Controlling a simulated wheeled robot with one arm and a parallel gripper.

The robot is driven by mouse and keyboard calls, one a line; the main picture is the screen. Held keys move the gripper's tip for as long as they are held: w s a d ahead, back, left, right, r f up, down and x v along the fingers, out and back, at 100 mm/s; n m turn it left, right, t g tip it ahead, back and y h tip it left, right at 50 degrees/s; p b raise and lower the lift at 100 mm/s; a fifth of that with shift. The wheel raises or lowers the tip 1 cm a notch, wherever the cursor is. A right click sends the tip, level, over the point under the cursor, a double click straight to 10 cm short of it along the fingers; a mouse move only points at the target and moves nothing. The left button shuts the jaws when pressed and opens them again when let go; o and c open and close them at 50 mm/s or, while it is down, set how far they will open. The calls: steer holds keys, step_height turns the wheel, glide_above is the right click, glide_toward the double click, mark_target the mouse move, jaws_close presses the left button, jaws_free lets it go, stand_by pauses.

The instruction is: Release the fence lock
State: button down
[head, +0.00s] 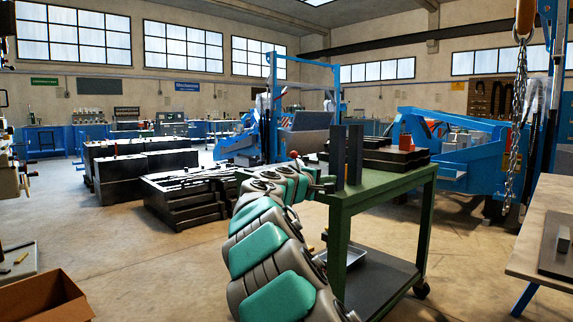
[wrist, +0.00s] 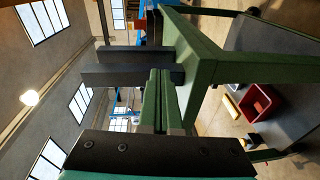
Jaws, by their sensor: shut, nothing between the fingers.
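My gripper (head: 325,186) is at the left edge of the green table, close to two dark upright plates (head: 355,155). In the wrist view my gripper (wrist: 158,75) shows as two long fingers lying side by side, shut with nothing between them. The plates (wrist: 125,75) lie sideways in that view, just past the fingertips; I cannot tell whether the fingers touch them. I cannot make out a part that is clearly the fence lock. A small red knob (head: 293,155) shows above my arm, and I cannot tell what it belongs to.
The green table (head: 385,184) has a lower shelf and castors; dark blocks (head: 385,155) lie on its top. A stack of dark slabs (head: 185,200) stands at left. Floor between is open.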

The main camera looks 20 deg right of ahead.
steer(key=w+a+n+t+y+b, duration=0.1)
steer(key=w+a+n+t+y, duration=0.2)
steer(key=w+a+n+t, duration=0.4)
steer(key=w+a+t, duration=0.2)
steer(key=w+a, duration=0.3)
steer(key=w, duration=0.4)
steer(key=shift+w+f+n+b, duration=0.25)
steer(key=shift+w+n+b, duration=0.05)
steer(key=shift+w+b, duration=0.05)
steer(key=shift+w+y, duration=0.1)
steer(key=shift+y, duration=0.2)
